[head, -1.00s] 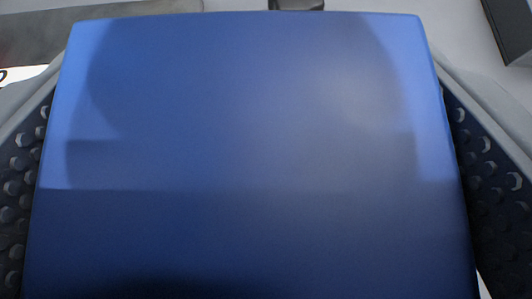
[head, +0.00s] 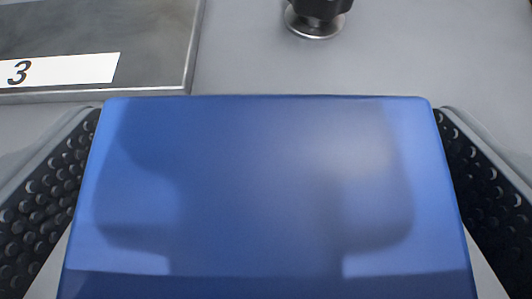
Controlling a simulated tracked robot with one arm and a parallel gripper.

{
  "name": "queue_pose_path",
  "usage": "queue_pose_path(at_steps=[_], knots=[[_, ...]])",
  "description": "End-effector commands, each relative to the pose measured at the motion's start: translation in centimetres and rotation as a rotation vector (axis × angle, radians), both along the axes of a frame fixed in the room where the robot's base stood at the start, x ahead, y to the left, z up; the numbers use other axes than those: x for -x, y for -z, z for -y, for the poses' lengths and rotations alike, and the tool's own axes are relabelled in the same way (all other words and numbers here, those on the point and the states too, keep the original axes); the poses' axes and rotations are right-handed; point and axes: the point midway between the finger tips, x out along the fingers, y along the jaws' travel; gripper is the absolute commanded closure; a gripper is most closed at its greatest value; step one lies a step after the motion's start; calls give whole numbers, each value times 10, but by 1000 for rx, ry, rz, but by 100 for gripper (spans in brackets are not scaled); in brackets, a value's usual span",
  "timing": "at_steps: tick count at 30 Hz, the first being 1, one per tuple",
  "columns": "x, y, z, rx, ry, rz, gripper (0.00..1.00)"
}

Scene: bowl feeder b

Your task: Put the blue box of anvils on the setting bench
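The blue box (head: 265,190) fills the lower middle of the head view, its smooth top face towards me. Its near end is cut off by the lower edge of the picture. My gripper (head: 268,125) is open, with one dark studded finger on each side of the box. Narrow light gaps show between the box and both fingers towards the bottom. The box appears to rest on a plain grey surface (head: 250,60); the contact under it is hidden. The frame does not confirm whether this surface is the setting bench.
A dark metal plate (head: 150,25) with a white label (head: 60,71) reading "3" lies beyond the box at upper left. A black knob on a round metal base (head: 316,22) stands beyond the box at the top. The grey surface at upper right is clear.

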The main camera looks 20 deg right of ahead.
Motion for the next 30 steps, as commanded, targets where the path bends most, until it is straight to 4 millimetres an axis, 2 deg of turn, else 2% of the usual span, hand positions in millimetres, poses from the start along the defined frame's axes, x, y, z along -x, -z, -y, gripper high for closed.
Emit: queue_pose_path(at_steps=[11, 30], knots=[[5, -5, -1, 0, 0, 0, 1], [77, -47, -20, 0, 2, 0, 1]])
